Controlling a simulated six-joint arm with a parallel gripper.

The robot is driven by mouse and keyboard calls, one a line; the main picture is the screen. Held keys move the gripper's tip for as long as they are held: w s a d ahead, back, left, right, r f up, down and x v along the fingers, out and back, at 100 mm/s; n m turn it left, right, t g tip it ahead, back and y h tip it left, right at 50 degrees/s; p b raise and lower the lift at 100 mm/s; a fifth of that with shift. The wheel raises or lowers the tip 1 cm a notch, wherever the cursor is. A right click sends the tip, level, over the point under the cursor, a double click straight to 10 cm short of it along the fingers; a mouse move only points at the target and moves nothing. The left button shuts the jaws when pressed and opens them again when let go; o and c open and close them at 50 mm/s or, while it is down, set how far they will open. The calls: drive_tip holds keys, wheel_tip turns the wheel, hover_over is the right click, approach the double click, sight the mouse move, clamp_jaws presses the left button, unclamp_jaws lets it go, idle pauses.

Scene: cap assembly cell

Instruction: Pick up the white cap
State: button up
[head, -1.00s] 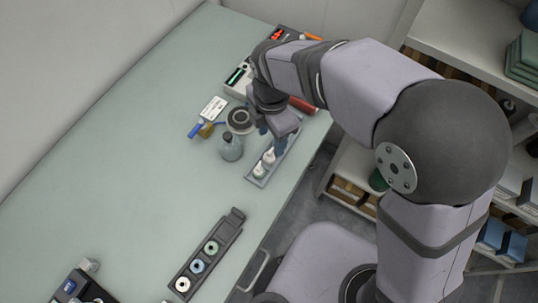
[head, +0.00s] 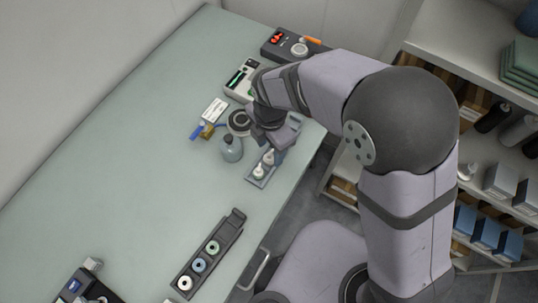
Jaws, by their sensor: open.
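A dark tray (head: 226,232) on the table holds a row of round caps: a green one (head: 212,247), a blue one (head: 199,265) and a white cap (head: 185,283) at the near end. My gripper (head: 277,150) is well away from it, toward the upper right, pointing down above the far end of a small grey-blue rack (head: 259,182). It is open. Its fingertips are small and partly hidden by its own body. The rack holds small white-topped items (head: 259,170), close to my gripper; I cannot tell whether it touches them.
A grey bottle (head: 231,149) stands just left of my gripper, with a round dark device (head: 239,122) behind it. Boxes with displays (head: 241,80) line the far edge. A dark case (head: 83,287) is at the near left. The table's middle left is clear.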

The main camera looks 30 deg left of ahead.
sight(269, 159)
drive_tip(key=shift+f, duration=1.4)
drive_tip(key=c, duration=0.8)
drive_tip(key=shift+r, duration=0.1)
